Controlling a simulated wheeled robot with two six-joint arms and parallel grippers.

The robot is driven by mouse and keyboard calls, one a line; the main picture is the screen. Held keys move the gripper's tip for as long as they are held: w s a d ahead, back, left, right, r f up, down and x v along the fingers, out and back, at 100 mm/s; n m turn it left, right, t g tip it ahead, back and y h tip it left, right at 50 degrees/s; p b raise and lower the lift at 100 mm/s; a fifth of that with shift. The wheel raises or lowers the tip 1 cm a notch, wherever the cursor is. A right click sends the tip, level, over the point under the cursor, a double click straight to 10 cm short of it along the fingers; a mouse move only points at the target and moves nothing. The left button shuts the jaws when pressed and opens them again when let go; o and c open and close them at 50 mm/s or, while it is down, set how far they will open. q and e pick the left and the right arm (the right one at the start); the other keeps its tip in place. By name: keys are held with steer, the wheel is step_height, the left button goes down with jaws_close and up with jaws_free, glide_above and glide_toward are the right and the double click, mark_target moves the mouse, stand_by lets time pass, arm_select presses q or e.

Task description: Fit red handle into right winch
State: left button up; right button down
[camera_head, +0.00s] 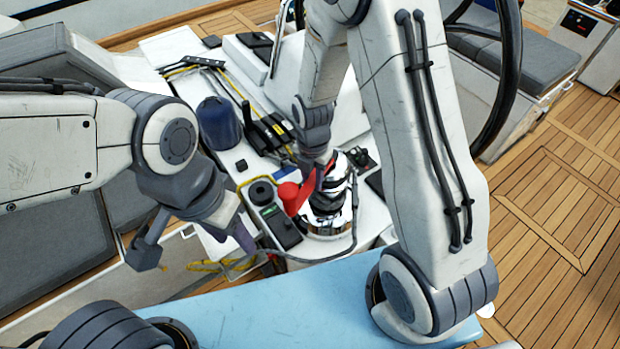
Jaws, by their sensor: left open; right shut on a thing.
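The red handle (304,199) shows at the chrome and black right winch (325,222), at the left side of its top. My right gripper (322,172) comes down from above and is shut on the red handle. The gripper and handle cover part of the winch top, so I cannot tell whether the handle sits in the socket. My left gripper (197,245) is wide open and empty, left of the winch and apart from it.
A blue covered drum (219,123) stands on the white console, with black clutches and ropes (265,133) beside it. A black round knob (261,192) and a black box (283,232) sit left of the winch. Wooden deck (560,200) lies clear at right.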

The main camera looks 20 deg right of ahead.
steer(key=shift+f+b, duration=0.45)
steer(key=shift+f, duration=0.1)
stand_by(0.6)
steer(key=shift+c, duration=0.2)
jaws_free()
stand_by(0.4)
steer(key=shift+w+r+p, duration=0.1)
steer(key=shift+r+p, duration=0.5)
step_height(320, 180, up, 8)
steer(key=p, duration=0.6)
steer(key=shift+f, duration=0.1)
steer(key=shift+a, duration=0.1)
